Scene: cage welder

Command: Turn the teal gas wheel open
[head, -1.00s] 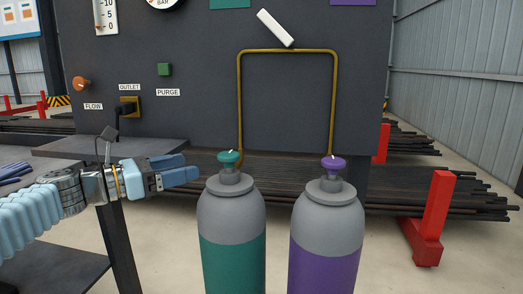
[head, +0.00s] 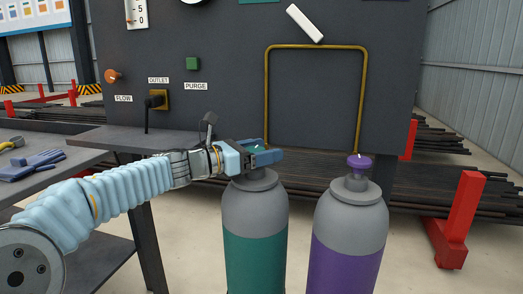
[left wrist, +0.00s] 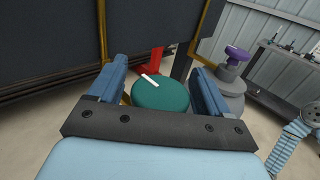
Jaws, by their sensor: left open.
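The teal gas wheel (head: 255,149) sits on top of the teal and grey cylinder (head: 255,250). My left gripper (head: 269,152) is level with the wheel, with its fingers around it; they hide most of it in the head view. In the left wrist view the round teal wheel (left wrist: 160,97) with a white mark (left wrist: 149,81) lies between the two blue fingers. The fingers are open, with a visible gap to the wheel on both sides. My right gripper is not in view.
A purple cylinder (head: 345,260) with a purple wheel (head: 359,161) stands just to the right. A dark panel (head: 230,80) with a brass pipe (head: 315,46) rises behind. A workbench (head: 60,180) with gloves (head: 32,165) is at the left. Red rack posts (head: 459,215) stand at the right.

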